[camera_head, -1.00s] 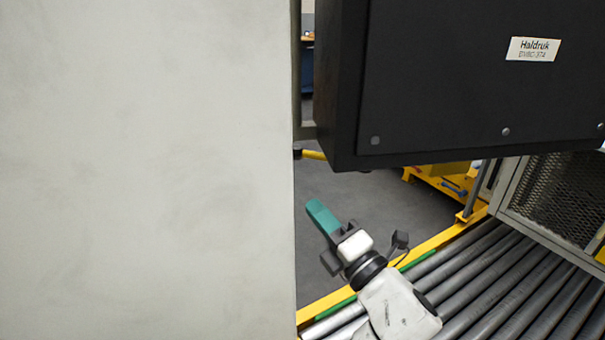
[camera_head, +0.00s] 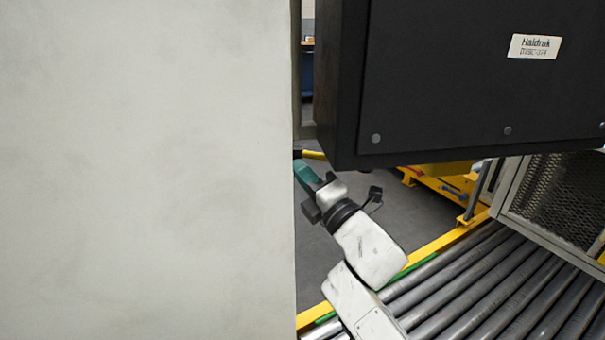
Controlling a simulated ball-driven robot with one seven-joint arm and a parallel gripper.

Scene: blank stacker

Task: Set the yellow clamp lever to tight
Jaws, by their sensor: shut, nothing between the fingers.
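The yellow clamp lever (camera_head: 315,155) shows as a short, nearly level yellow bar in the gap between the pale panel and the black cabinet. Its dark end (camera_head: 297,153) lies at the panel's edge, and its right end passes out of sight behind the cabinet's lower corner. My gripper (camera_head: 306,174) has green fingers, shut and empty, pointing up and left. Their tips appear just below the lever in the picture. I cannot tell whether they touch it. The lever's pivot and any tight marking are hidden.
A large pale panel (camera_head: 150,170) fills the left half, close to my gripper. The black cabinet (camera_head: 480,80) with a Haldruk label hangs above right. A roller conveyor (camera_head: 480,285) with a yellow rail (camera_head: 437,243) lies below. A mesh guard (camera_head: 556,195) stands right.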

